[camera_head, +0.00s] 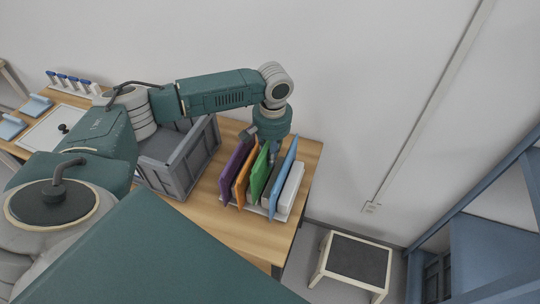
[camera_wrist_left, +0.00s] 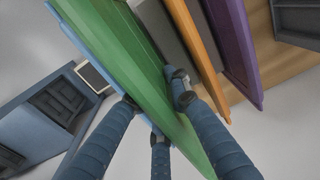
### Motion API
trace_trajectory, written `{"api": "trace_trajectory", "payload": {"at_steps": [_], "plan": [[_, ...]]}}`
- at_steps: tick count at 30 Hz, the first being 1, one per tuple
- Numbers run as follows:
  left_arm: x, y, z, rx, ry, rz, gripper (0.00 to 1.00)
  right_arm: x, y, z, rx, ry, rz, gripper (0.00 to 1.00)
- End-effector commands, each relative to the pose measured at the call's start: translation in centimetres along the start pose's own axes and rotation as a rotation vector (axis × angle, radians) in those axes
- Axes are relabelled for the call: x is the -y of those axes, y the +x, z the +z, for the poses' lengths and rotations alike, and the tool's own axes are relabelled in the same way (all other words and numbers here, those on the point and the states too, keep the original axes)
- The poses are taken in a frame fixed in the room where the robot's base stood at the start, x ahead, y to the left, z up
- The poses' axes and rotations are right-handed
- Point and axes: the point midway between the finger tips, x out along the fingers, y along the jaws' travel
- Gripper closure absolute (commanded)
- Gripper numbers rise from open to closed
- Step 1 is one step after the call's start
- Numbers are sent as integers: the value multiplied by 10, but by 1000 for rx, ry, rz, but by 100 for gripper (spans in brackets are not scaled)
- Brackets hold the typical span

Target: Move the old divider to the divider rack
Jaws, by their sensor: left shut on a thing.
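The divider rack (camera_head: 262,211) is a low white base on the right end of the wooden table, holding several upright coloured panels. A purple divider (camera_head: 232,168), an orange divider (camera_head: 243,180) and a blue divider (camera_head: 285,170) stand in it. My left gripper (camera_head: 264,148) is above the rack, shut on the green divider (camera_head: 259,174). In the left wrist view my fingers (camera_wrist_left: 165,105) lie on both faces of the green divider (camera_wrist_left: 125,55), with the orange divider (camera_wrist_left: 196,45) and purple divider (camera_wrist_left: 232,40) beside it. Whether the green divider touches the rack is hidden. My right gripper is not in view.
A grey crate (camera_head: 176,180) stands left of the rack on the table (camera_head: 222,150). A white block (camera_head: 291,188) is right of the blue divider. A stool (camera_head: 354,262) stands on the floor right of the table, and a blue frame (camera_head: 490,210) is farther right.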

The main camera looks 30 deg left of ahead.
Motion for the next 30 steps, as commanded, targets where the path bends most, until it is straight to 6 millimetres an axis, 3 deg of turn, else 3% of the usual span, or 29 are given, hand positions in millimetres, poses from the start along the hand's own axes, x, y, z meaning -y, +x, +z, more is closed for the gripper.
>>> {"api": "trace_trajectory", "payload": {"at_steps": [17, 30], "plan": [[0, 0, 0, 0, 0, 1, 100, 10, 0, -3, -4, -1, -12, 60], [-1, 16, 0, 0, 1, 1, 100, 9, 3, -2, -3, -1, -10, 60]]}}
